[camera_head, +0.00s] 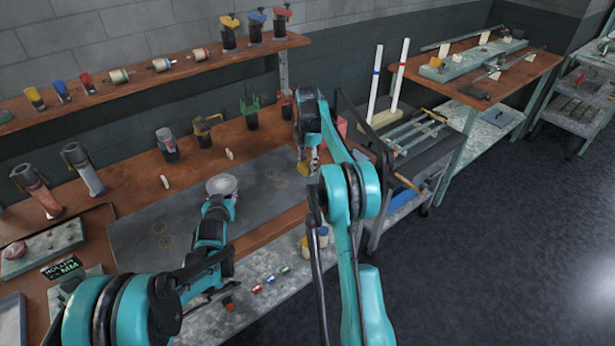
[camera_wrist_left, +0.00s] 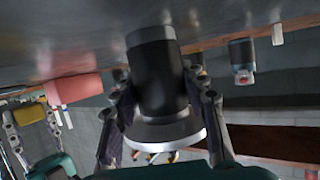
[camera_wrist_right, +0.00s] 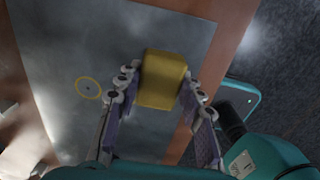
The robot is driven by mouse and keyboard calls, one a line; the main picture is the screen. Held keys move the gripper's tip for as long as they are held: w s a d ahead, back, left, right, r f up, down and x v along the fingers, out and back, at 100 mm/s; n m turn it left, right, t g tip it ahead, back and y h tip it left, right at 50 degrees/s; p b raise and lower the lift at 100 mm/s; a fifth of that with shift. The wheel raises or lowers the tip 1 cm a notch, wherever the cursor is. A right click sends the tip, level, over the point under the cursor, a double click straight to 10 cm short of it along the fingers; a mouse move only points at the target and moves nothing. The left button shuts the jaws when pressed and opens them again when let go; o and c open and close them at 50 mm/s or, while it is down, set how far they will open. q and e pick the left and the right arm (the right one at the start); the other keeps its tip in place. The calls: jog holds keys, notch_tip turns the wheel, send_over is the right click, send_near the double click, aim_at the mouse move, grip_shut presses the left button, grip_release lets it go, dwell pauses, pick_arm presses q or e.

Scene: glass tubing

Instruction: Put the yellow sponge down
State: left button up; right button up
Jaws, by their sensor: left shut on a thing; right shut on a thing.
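The yellow sponge (camera_wrist_right: 163,80) is a block between the fingers of my right gripper (camera_wrist_right: 158,90), which is shut on it. In the head view the sponge (camera_head: 303,168) shows small and partly hidden beneath the right gripper (camera_head: 309,148), over the right end of the dark mat (camera_head: 205,212). I cannot tell whether it touches the mat. The left wrist view also shows the sponge (camera_wrist_left: 29,115). My left gripper (camera_wrist_left: 158,85) is shut on a black cylinder with a silver flange (camera_wrist_left: 165,134); its round grey end (camera_head: 222,184) shows above the mat in the head view.
Yellow rings (camera_wrist_right: 88,88) mark the mat. A pink block (camera_head: 342,123) stands behind the right gripper. Several clamps and tools line the back of the brown bench (camera_head: 135,195). A cart (camera_head: 415,160) with white rods stands to the right. The mat's middle is clear.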

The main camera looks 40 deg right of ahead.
aim_at(308, 181)
jog(key=shift+f, duration=2.4)
jog(key=shift+f, duration=0.25)
jog(key=o, duration=0.8)
jog(key=shift+a, duration=0.1)
jog(key=shift+o, duration=1.4)
jog(key=shift+f, duration=0.1)
